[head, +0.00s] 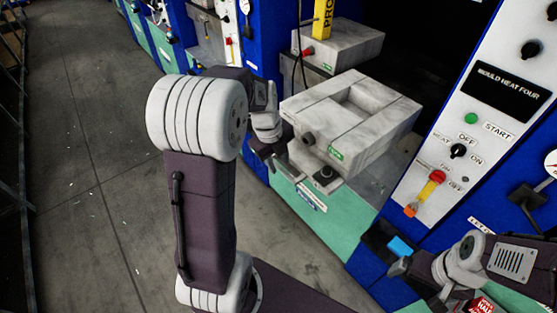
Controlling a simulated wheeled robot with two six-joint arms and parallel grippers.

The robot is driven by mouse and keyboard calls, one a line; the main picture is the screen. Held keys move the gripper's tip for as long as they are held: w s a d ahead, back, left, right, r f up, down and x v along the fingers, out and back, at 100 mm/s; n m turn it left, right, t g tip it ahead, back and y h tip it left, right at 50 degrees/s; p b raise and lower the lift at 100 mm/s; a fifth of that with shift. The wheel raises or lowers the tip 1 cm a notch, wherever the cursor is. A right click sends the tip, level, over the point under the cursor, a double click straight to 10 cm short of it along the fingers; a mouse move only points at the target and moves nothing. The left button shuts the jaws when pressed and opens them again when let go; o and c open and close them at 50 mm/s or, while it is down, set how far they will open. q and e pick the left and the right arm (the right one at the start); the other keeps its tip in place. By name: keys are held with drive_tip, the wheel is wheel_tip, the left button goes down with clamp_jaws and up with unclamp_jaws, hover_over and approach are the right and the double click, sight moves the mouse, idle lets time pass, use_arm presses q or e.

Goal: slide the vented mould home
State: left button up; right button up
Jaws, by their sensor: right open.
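The mould (398,110) is a pale grey, marbled block with a square recess in its top. It has a green label and a dark round knob on its front. It sits in the press opening, and its front part stands out over the green front panel. My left gripper (277,158) is at the mould's front left corner, close to its front face. The arm partly hides it, and I cannot tell whether it touches the mould or how its fingers stand. My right gripper (416,281) is open at the lower right, below the press controls and apart from the mould.
A control panel (463,116) with a "MOULD HEAT FOUR" display, knobs and a red-yellow switch stands right of the mould. A blue item (401,246) lies in a dark holder near my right gripper. Another pale block (340,47) is behind. The floor (95,200) at left is clear.

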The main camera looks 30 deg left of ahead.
use_arm(q)
drive_tip(key=shift+w+f, duration=0.45)
drive_tip(key=shift+f, duration=0.05)
drive_tip(key=shift+s+r, duration=0.15)
drive_tip(key=shift+s, duration=0.3)
drive_tip(key=shift+s+r, duration=0.1)
drive_tip(key=shift+s, duration=0.05)
drive_tip(key=c, duration=0.5)
drive_tip(key=shift+d, duration=0.1)
clamp_jaws()
drive_tip(key=shift+f, duration=0.2)
